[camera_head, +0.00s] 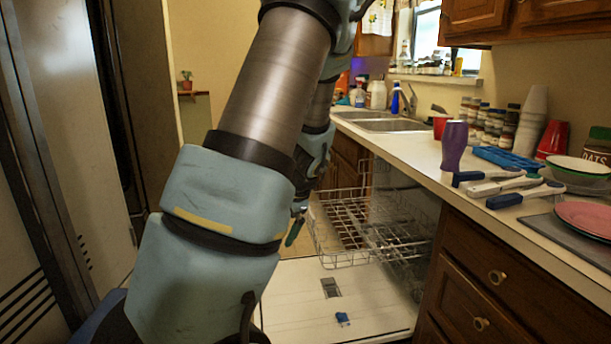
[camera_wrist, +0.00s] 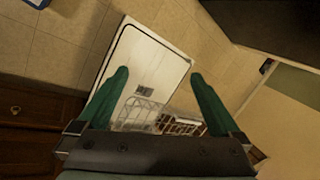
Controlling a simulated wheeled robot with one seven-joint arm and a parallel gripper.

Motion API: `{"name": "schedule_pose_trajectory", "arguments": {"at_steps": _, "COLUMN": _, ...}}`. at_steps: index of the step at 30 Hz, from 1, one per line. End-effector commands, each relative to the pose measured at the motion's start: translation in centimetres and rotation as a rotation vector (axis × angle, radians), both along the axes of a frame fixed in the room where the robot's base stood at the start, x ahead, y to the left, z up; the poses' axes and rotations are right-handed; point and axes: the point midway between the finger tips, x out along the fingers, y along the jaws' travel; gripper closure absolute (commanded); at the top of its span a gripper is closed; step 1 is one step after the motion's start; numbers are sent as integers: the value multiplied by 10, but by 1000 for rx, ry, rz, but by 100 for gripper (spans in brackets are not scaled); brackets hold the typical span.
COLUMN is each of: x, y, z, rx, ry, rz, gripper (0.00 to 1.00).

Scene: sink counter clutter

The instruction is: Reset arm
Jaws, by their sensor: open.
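My arm fills the middle of the head view. My gripper (camera_head: 295,225) hangs mostly hidden behind it, with one green finger showing left of the dishwasher rack. In the wrist view my gripper (camera_wrist: 160,90) shows two green fingers spread wide apart. It is open and nothing is between the fingers. Beyond the fingers are the open dishwasher door (camera_wrist: 155,60) and the wire rack (camera_wrist: 143,112), both apart from them.
The dishwasher door (camera_head: 290,300) is folded down, with a small blue item (camera_head: 343,319) on it. The wire rack (camera_head: 350,240) is pulled out. The counter (camera_head: 400,148) at right holds a purple cup (camera_head: 454,146), scrub brushes, bowls and jars. A tall metallic appliance (camera_head: 75,130) stands at left.

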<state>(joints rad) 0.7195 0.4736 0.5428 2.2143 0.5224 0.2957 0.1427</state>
Motion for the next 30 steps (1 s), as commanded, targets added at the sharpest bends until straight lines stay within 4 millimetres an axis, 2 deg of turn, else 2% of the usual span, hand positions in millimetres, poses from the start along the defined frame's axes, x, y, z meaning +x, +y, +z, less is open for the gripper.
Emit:
{"name": "schedule_pose_trajectory", "arguments": {"at_steps": 1, "x": -19, "y": 8, "z": 11, "rx": -75, "ry": 12, "rz": 94, "gripper": 0}}
{"name": "schedule_pose_trajectory", "arguments": {"at_steps": 6, "x": -84, "y": 12, "z": 38, "rx": -287, "ry": 49, "rz": 387, "gripper": 0}}
{"name": "schedule_pose_trajectory", "arguments": {"at_steps": 9, "x": -117, "y": 10, "z": 54, "rx": -379, "ry": 63, "rz": 527, "gripper": 0}}
{"name": "schedule_pose_trajectory", "arguments": {"at_steps": 13, "x": -148, "y": 7, "z": 69, "rx": -455, "ry": 71, "rz": 656, "gripper": 0}}
{"name": "schedule_pose_trajectory", "arguments": {"at_steps": 18, "x": -166, "y": 5, "z": 77, "rx": -494, "ry": 75, "rz": 734, "gripper": 0}}
{"name": "schedule_pose_trajectory", "arguments": {"at_steps": 30, "x": -167, "y": 4, "z": 76, "rx": -496, "ry": 76, "rz": 739, "gripper": 0}}
